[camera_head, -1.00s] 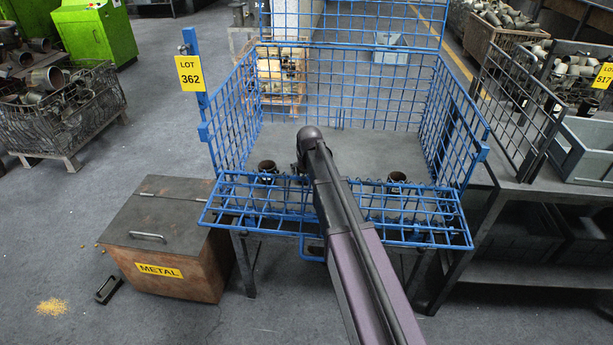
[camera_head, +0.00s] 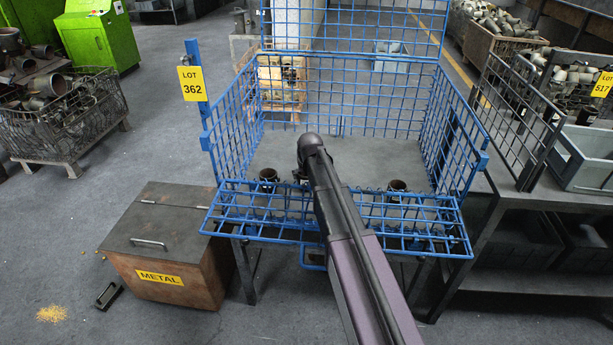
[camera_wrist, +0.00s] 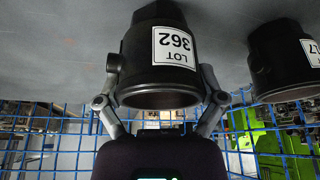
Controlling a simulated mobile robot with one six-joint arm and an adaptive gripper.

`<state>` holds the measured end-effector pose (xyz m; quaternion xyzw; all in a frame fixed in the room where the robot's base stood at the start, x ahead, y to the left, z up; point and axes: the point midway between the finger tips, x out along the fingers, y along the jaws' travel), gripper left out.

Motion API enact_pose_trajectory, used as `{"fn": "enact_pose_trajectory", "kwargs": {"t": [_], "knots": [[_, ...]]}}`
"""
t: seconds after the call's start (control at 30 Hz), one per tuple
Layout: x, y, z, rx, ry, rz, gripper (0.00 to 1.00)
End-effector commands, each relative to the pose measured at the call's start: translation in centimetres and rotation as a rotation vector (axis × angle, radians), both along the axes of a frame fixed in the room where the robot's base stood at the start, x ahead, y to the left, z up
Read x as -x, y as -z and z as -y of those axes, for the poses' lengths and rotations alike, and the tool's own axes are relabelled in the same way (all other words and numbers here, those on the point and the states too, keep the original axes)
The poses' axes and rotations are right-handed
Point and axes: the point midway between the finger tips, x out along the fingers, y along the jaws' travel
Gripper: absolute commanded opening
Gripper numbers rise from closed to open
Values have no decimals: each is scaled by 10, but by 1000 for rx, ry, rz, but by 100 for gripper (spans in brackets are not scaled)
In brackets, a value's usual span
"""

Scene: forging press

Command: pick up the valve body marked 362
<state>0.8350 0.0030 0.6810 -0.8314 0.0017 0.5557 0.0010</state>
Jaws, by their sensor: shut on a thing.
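In the wrist view, which looks upside down, my gripper (camera_wrist: 160,76) is closed around a dark valve body (camera_wrist: 158,75). Its white label reads LOT 362. One finger presses on each side near the open rim. I cannot tell whether its far end touches the grey cage floor. A second dark valve body (camera_wrist: 284,58) stands at the right, apart from the fingers; its label is cut off and ends in 7. In the head view my arm reaches into the blue cage and hides most of the gripper and the held body.
The blue wire cage (camera_head: 232,128) has its front panel (camera_head: 415,228) folded down. Dark bodies stand left (camera_head: 268,180) and right (camera_head: 397,186) of my arm. A sign LOT 362 (camera_head: 192,84) hangs on the left post. A METAL box (camera_head: 165,240) stands front left; a rack (camera_head: 520,135) adjoins right.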

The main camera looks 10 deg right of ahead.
Motion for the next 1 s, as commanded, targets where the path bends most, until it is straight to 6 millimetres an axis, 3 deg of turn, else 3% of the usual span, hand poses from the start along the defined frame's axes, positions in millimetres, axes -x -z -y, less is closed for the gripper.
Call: {"fn": "enact_pose_trajectory", "kwargs": {"t": [0.6, 1.0], "knots": [[0, -63, 0, 0, 1, 1, 27], [0, -89, 1, 0, 1, 1, 27]]}}
